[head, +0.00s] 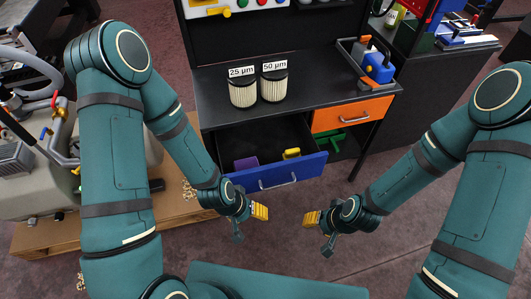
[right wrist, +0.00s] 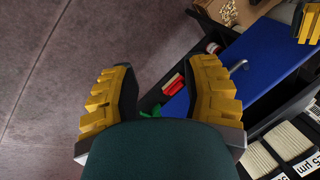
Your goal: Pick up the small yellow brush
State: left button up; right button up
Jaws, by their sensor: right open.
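A small yellow object (head: 291,153), which may be the brush, lies in the open blue-fronted drawer (head: 250,183), near its front right; its shape is too small to make out. A purple block-like object (head: 246,162) lies to its left in the drawer. My right gripper (head: 312,218) is open and empty, in front of the drawer and to its right; its spread yellow fingers fill the right wrist view (right wrist: 155,100). My left gripper (head: 260,211) is in front of the drawer, apart from it; its finger gap does not show clearly.
Two pleated filters (head: 242,93), labelled 25 µm and 50 µm, stand on the black bench top (head: 320,75). A tray with a blue item (head: 378,68) is at its right end. The orange drawer (head: 350,114) is shut. A green item (head: 330,141) lies below it.

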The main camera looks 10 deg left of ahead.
aim_at(290, 154)
jog(key=i+j, duration=0.1)
jog(key=j, duration=0.3)
jog(key=i+j, duration=0.1)
jog(key=j, duration=0.3)
jog(key=i+j+u, duration=0.1)
jog(key=i+j, duration=0.35)
